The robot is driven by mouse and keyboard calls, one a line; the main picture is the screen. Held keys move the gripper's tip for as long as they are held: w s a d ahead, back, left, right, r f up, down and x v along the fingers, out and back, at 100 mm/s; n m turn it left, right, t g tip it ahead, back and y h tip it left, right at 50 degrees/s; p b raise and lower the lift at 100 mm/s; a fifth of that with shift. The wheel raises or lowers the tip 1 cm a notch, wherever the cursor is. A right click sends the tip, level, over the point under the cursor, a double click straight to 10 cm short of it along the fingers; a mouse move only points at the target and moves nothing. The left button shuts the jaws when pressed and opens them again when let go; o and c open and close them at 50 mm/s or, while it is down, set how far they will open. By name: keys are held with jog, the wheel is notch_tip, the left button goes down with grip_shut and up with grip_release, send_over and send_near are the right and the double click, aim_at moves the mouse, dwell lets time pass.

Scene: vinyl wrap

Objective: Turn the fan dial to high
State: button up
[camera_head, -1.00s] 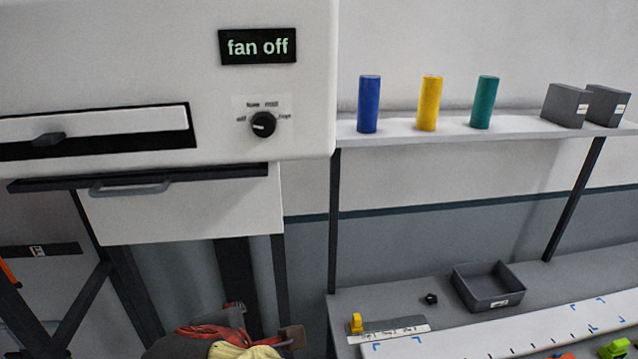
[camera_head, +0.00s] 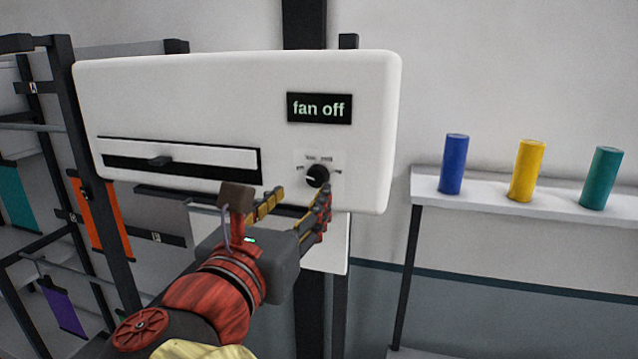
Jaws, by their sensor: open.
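The fan dial (camera_head: 317,175) is a round black knob on the right part of the white machine's front (camera_head: 220,95). A small label plate with marks surrounds it; the words are too small to read now. The display (camera_head: 319,108) above it reads "fan off" in green letters. My gripper (camera_head: 300,198) is open, its two fingers pointing toward the machine. It shows just below and left of the dial, with one fingertip close under the knob. I cannot tell whether that fingertip touches it. Nothing shows between the fingers.
A shelf (camera_head: 540,202) on the right holds a blue cylinder (camera_head: 453,164), a yellow cylinder (camera_head: 526,170) and a teal cylinder (camera_head: 601,178). A dark rack with coloured sheets stands at the left.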

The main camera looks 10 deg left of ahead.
aim_at(315, 180)
jog(key=w, duration=0.4)
jog(key=w+p, duration=0.1)
jog(key=w, duration=0.1)
jog(key=shift+w+d, duration=0.3)
jog(key=shift+w, duration=0.1)
jog(key=shift+w+a, duration=0.1)
jog(key=shift+w, duration=0.25)
jog(key=shift+c, duration=0.2)
jog(key=c, duration=1.1)
